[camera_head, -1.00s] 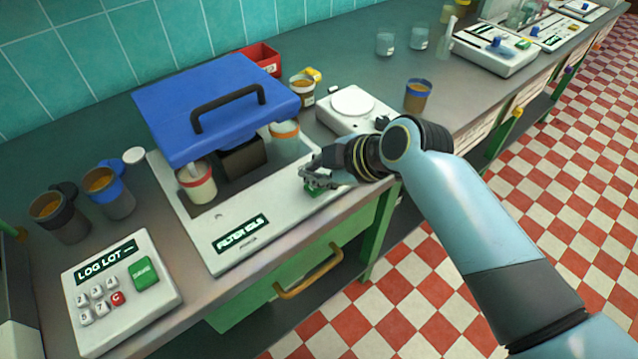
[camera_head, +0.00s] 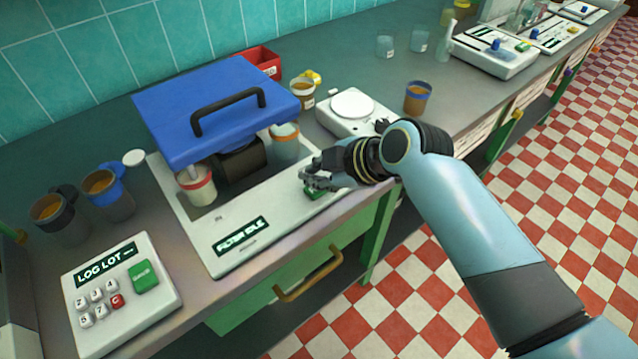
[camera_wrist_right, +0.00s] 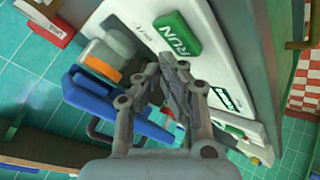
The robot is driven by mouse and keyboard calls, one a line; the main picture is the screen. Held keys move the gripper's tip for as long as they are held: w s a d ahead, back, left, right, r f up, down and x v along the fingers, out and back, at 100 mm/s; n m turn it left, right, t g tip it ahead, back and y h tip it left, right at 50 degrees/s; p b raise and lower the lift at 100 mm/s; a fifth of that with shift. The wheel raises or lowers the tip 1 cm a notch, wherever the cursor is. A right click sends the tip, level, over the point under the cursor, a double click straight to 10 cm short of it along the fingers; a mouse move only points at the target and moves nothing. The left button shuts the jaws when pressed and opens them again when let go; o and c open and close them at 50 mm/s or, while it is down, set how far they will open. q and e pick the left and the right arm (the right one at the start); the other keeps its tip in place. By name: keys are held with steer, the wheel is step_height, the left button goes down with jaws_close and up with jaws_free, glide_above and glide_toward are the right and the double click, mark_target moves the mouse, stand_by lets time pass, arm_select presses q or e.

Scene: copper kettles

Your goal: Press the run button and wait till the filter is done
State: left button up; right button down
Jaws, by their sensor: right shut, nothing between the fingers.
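The filter machine (camera_head: 218,266) is a pale unit on the bench with a raised blue lid (camera_head: 215,105) and black handle. Its display (camera_head: 241,236) reads FILTER IDLE. Under the lid are a red-banded cup (camera_head: 197,187), a second cup (camera_head: 285,144) and a dark block (camera_head: 240,163). The green run button (camera_head: 314,194) is partly hidden by my right gripper (camera_head: 316,181), which is shut and empty just over it. In the wrist view the RUN button (camera_wrist_right: 178,34) lies just beyond the fingertips (camera_wrist_right: 174,60); I cannot tell if they touch. My left gripper is out of view.
A LOG LOT keypad (camera_head: 120,292) and two amber cups (camera_head: 107,195) are at left. A white round-topped device (camera_head: 352,105), a blue-rimmed cup (camera_head: 418,97) and a red bin (camera_head: 262,61) stand behind. A drawer handle (camera_head: 308,275) juts from the bench front.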

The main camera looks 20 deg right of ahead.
steer(key=shift+f, duration=0.4)
steer(key=shift+f+b, duration=0.5)
steer(key=shift+b, duration=0.05)
stand_by(0.6)
steer(key=shift+r, duration=0.1)
steer(key=shift+r+p, duration=0.8)
steer(key=shift+p, duration=0.1)
step_height(320, 180, up, 5)
steer(key=p, duration=0.5)
steer(key=shift+r, duration=0.1)
